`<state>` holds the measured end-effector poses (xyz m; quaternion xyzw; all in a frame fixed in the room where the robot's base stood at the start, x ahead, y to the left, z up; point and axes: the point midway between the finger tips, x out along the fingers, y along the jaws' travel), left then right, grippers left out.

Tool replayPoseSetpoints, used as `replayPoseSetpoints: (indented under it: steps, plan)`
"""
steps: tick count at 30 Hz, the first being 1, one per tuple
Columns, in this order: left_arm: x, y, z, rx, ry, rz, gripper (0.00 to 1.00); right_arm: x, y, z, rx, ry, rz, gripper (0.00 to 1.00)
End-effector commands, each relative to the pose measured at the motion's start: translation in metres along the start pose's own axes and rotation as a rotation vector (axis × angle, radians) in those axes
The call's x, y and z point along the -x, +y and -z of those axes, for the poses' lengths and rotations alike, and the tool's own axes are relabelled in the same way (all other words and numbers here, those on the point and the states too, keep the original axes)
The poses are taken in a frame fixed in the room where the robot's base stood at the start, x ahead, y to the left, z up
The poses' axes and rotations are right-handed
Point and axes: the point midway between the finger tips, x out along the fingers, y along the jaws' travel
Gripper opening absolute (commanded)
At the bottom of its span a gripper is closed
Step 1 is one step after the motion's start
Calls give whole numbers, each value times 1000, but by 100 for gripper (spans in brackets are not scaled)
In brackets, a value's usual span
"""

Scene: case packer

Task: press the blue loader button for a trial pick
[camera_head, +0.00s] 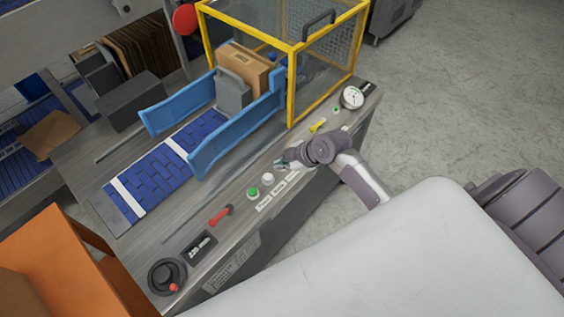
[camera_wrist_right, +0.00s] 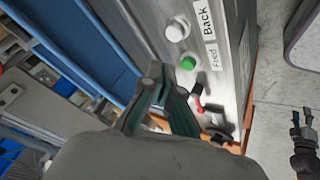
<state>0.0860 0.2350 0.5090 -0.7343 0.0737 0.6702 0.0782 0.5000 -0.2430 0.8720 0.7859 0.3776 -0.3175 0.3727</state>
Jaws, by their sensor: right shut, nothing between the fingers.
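My right gripper (camera_head: 281,163) is over the control panel (camera_head: 226,240), at the upper right end of a row of buttons. Its fingers are shut and empty; they also show in the wrist view (camera_wrist_right: 156,82). A green button (camera_head: 253,193) and a white button (camera_head: 268,178) sit beside it, with printed labels. In the wrist view the green button (camera_wrist_right: 188,63) is by "Feed" and the white button (camera_wrist_right: 177,30) by "Back". I cannot make out a blue button; the gripper hides the panel under it. Contact cannot be told.
A blue conveyor (camera_head: 150,180) with blue side guides (camera_head: 235,130) runs behind the panel. A yellow-framed guard (camera_head: 291,85) stands at the back, near a carton (camera_head: 245,66). A red lever (camera_head: 221,215), a black knob (camera_head: 166,275) and a gauge (camera_head: 352,97) are on the panel.

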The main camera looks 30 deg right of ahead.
Motion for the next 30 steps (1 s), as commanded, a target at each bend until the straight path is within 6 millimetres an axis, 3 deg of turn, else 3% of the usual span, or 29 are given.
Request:
replayPoseSetpoints:
  steps: [1,3,9,23,30]
  plan:
    - [0,0,0,0,0,0,41,-2,21,-3,37,19,-24,0]
    - [0,0,0,0,0,0,41,-4,42,-6,83,40,-53,0]
    - [0,0,0,0,0,0,41,-3,73,-11,148,69,-104,0]
    - [-1,0,0,0,0,0,41,-5,74,-12,156,72,-108,0]
    - [-14,0,-1,0,0,0,41,-18,68,-21,155,73,-107,0]
